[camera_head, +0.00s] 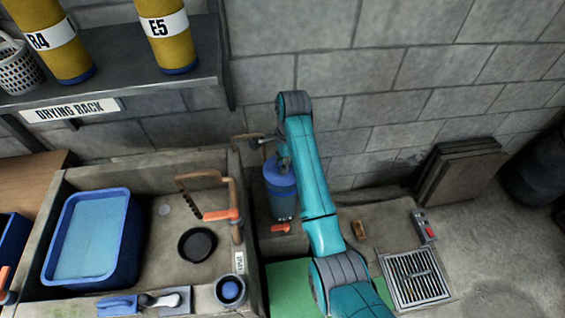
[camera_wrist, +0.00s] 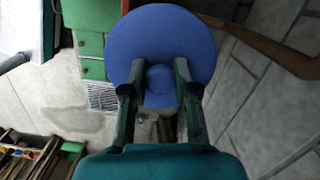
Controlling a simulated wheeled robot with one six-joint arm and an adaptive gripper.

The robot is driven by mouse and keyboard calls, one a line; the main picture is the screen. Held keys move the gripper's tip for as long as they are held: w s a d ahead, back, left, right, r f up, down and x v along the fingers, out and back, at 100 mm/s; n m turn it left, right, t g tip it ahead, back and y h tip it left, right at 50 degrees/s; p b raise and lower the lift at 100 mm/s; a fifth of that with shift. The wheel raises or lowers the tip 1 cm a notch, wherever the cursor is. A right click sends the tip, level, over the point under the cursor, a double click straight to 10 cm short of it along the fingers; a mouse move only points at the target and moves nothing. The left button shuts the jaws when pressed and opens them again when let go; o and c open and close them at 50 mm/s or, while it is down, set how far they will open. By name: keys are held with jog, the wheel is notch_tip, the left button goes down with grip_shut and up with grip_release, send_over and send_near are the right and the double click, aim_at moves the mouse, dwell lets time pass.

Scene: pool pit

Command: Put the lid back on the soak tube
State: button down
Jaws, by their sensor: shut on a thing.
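My gripper (camera_wrist: 155,88) is shut on the knob of a round, flat blue lid (camera_wrist: 178,35) in the wrist view. The lid hides what lies behind it. In the head view, my gripper (camera_head: 283,162) points down at a blue upright cylinder (camera_head: 283,203), which appears to be the soak tube, beside the basin by the wall. Blue shows at the top of this cylinder, directly below my gripper. I cannot tell whether the lid touches the tube or hangs just above it.
Left are a stone basin with a blue tub (camera_head: 130,235), a black round piece (camera_head: 197,245) and a copper pipe (camera_head: 235,195). A drying rack shelf (camera_head: 130,85) holds yellow cylinders. Right are a floor grate (camera_head: 415,278), dark boards (camera_head: 458,178) and open floor.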

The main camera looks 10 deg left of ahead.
dwell(0.4)
jog(key=shift+c, duration=1.6)
grip_release()
grip_shut()
jog(key=shift+f, duration=0.15)
dwell(0.3)
